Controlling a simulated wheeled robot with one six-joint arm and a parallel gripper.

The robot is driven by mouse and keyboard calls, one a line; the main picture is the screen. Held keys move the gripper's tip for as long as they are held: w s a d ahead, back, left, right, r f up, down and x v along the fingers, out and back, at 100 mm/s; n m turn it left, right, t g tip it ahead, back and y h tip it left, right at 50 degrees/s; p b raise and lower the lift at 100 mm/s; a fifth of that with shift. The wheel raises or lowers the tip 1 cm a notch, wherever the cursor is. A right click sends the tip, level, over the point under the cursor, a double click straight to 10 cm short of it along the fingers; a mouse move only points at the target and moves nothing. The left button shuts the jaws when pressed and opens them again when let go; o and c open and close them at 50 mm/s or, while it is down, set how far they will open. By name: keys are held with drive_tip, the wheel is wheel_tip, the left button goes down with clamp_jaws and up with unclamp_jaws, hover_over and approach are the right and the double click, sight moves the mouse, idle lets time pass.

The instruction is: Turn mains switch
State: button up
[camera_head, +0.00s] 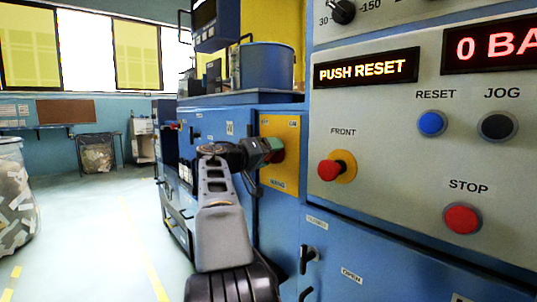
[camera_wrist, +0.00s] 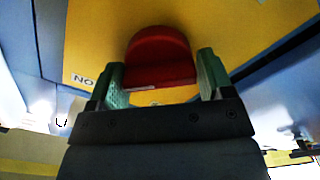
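The mains switch is a red knob (camera_wrist: 158,58) on a yellow plate (camera_head: 280,188) on the blue cabinet. In the wrist view the knob lies between the two green fingers of my gripper (camera_wrist: 160,80), one finger on each side.
The control panel on the right has a red-on-yellow FRONT button (camera_head: 337,167), a blue RESET button (camera_head: 431,123), and a red STOP button (camera_head: 462,219). Its display reads PUSH RESET (camera_head: 366,69). A black door handle (camera_head: 309,258) is below.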

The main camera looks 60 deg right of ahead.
drive_tip(key=o, duration=0.3)
drive_tip(key=shift+o, duration=0.2)
drive_tip(key=p+v, duration=0.2)
drive_tip(key=v, duration=1.1)
drive_tip(key=shift+w+a, duration=0.2)
drive_tip(key=shift+a, duration=0.15)
drive_tip(key=shift+r, duration=0.1)
